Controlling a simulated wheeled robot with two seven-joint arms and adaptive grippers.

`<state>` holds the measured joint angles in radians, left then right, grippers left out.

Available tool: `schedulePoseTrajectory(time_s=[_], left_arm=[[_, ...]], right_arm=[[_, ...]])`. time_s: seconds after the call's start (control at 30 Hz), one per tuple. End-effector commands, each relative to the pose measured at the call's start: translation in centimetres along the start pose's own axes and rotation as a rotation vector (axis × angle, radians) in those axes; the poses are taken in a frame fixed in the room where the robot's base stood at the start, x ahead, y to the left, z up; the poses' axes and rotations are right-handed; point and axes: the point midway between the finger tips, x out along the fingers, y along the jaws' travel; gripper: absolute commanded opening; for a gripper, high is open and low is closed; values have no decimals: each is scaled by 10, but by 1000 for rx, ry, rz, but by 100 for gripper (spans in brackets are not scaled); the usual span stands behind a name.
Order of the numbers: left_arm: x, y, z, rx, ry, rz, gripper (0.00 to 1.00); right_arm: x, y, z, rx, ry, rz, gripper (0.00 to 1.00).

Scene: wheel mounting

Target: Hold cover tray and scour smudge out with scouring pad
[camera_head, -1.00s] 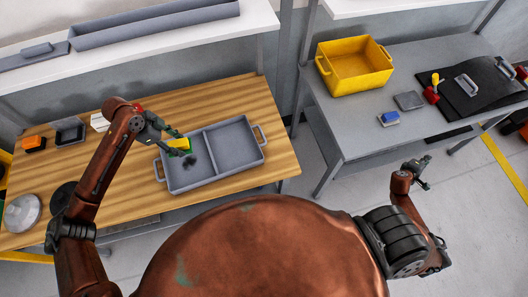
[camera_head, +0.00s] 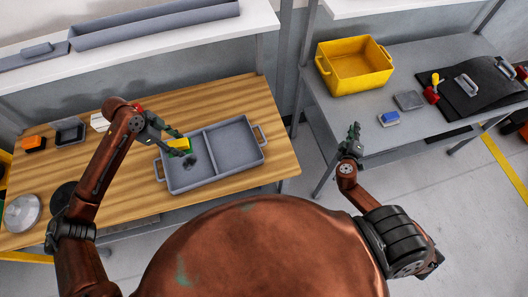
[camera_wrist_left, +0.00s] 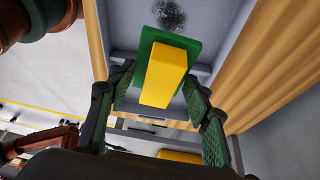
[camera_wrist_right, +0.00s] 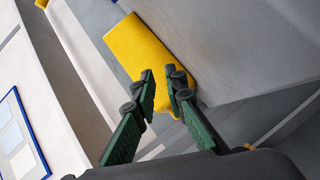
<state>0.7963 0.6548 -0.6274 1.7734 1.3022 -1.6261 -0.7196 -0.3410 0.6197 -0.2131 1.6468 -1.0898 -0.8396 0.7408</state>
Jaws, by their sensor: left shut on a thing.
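The grey cover tray (camera_head: 205,182) lies on the wooden table, with two compartments and a handle at each end. A dark smudge (camera_head: 190,162) is on the floor of its left compartment; it also shows in the left wrist view (camera_wrist_left: 170,14). My left gripper (camera_head: 172,143) is shut on the yellow-and-green scouring pad (camera_wrist_left: 164,75), over the left compartment near the smudge. Whether the pad touches the tray floor I cannot tell. My right gripper (camera_head: 352,134) is empty, its fingertips a little apart (camera_wrist_right: 161,85), off the tray in the gap between the tables.
A yellow crate (camera_head: 355,85), a blue-and-white sponge or brush (camera_head: 390,118) and a grey plate (camera_head: 408,100) are on the grey table at the right. Several small items, including an orange one (camera_head: 34,143), sit at the wooden table's left. A shelf (camera_head: 200,38) runs behind.

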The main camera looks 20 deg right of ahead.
Motion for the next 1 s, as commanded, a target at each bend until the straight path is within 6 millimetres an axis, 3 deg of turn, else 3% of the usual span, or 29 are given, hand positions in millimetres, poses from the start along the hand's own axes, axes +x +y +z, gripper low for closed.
schedulePoseTrajectory(time_s=[0.1,0.3,0.43,0.6,0.8,1.0], left_arm=[[0,0,0,0,0,0,17],[0,0,0,0,0,0,17],[0,0,0,0,0,0,17],[0,0,0,0,0,0,17],[0,0,0,0,0,0,17],[0,0,0,0,0,0,17]], right_arm=[[-32,-44,-46,145,59,-104,12],[-94,-100,-123,387,142,-282,12],[-140,-126,-175,546,190,-405,12],[-198,-145,-234,733,235,-553,12],[-242,-151,-274,868,260,-664,12],[-251,-154,-289,905,268,-698,12]])
